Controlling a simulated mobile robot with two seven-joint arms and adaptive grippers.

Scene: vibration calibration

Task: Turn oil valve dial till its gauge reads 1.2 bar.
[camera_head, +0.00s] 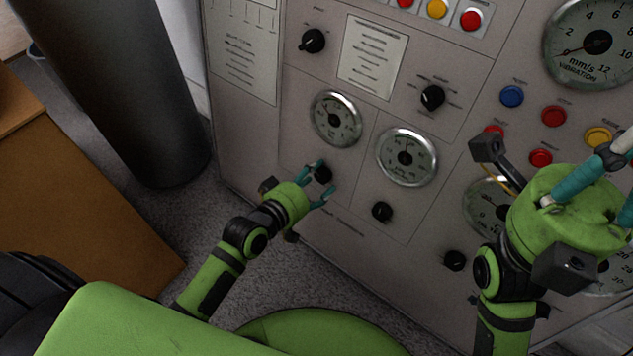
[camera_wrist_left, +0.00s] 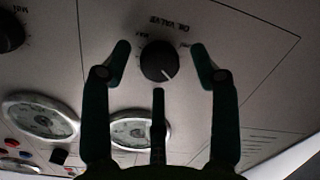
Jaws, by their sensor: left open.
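The oil valve dial (camera_head: 322,174) is a small black knob on the grey panel. In the left wrist view the dial (camera_wrist_left: 160,62) sits under the label "OIL VALVE", with a white pointer mark toward lower right. My left gripper (camera_head: 318,184) is open, with its teal fingers on either side of the dial. In the wrist view a gap shows between each fingertip (camera_wrist_left: 160,53) and the dial. The round gauge (camera_head: 336,119) is above the dial; its reading is too small to tell. In the wrist view the fingers partly cover that gauge (camera_wrist_left: 146,130).
A second gauge (camera_head: 406,157) and its black knob (camera_head: 382,211) are just right. My right gripper (camera_head: 598,178) is before the panel's right side, cut by the frame edge. A dark cylinder (camera_head: 125,90) and a wooden cabinet (camera_head: 75,190) stand left.

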